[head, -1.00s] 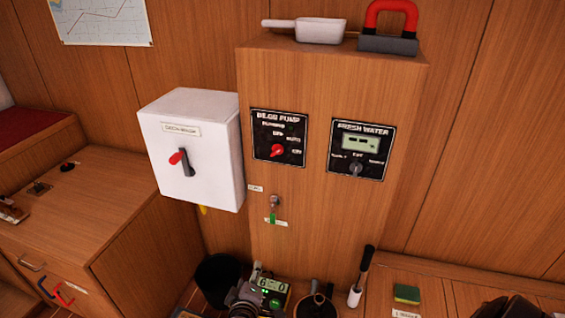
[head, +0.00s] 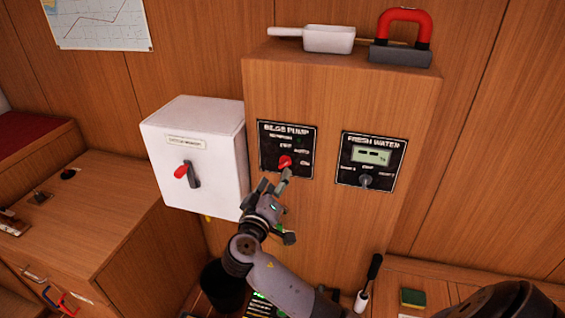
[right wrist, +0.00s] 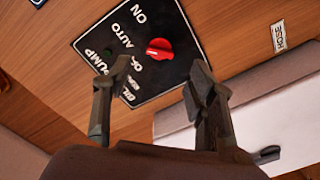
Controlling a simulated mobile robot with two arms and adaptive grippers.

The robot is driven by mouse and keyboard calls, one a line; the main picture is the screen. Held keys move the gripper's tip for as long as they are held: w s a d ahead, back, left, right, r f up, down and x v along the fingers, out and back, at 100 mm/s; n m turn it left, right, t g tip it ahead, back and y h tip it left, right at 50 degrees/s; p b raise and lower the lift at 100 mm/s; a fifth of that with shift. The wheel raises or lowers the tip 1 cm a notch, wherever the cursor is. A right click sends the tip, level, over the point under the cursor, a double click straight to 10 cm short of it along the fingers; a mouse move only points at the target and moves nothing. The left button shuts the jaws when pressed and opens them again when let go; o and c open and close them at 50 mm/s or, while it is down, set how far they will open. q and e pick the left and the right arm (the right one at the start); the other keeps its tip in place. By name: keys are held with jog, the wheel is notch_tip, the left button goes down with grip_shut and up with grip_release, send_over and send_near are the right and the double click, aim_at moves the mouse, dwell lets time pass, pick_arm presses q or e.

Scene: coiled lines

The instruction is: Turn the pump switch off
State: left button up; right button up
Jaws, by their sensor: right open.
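The pump switch is a red knob (head: 285,162) on the black bilge pump panel (head: 299,140), on the front of the wooden cabinet. My right gripper (head: 275,180) is just below and left of the knob, open and empty. In the right wrist view, the red knob (right wrist: 159,49) shows beyond and between the two spread fingertips, apart from both. ON, AUTO and OFF labels show on the panel (right wrist: 180,75); I cannot tell for certain which one the knob points at. My left gripper is not in view.
A white switch box (head: 215,135) with a red-tipped lever stands left of the panel. The fresh water panel (head: 371,161) with its grey knob is to the right.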

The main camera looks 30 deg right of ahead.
aim_at(283, 166)
jog(key=p+x, duration=0.1)
jog(key=x, duration=0.5)
jog(key=shift+w+d, duration=0.25)
jog(key=shift+d, duration=0.05)
jog(key=shift+c, duration=0.6)
jog(key=c, duration=1)
